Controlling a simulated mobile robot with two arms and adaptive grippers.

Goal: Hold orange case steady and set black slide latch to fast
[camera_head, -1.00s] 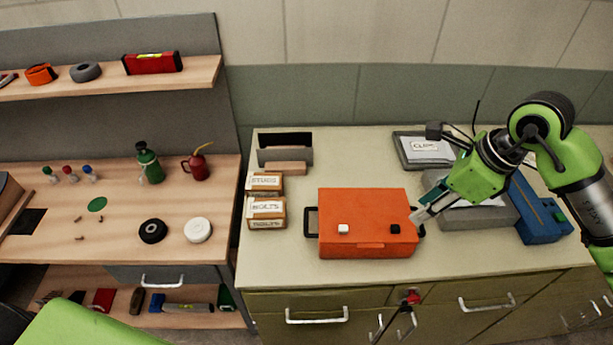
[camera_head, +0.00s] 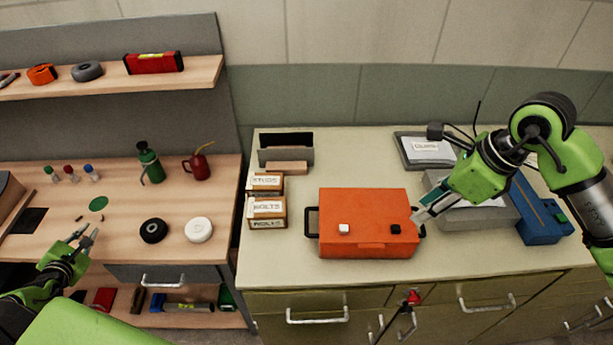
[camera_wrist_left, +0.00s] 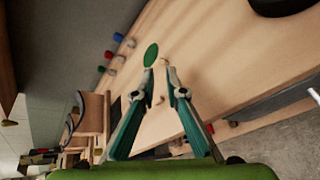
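The orange case (camera_head: 368,213) lies closed on the counter. Its front edge carries a white slide latch (camera_head: 344,229) on the left and a black slide latch (camera_head: 395,229) on the right. My right gripper (camera_head: 416,217) is at the case's right end, with its fingertips at the edge near the right side handle; whether they grip it is unclear. My left gripper (camera_head: 87,235) is over the front of the wooden bench, well left of the case. It is open and empty, its two fingers apart in the left wrist view (camera_wrist_left: 161,78).
The bench holds a black roll (camera_head: 153,231) and a white roll (camera_head: 198,230). The counter in front of the case is clear.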

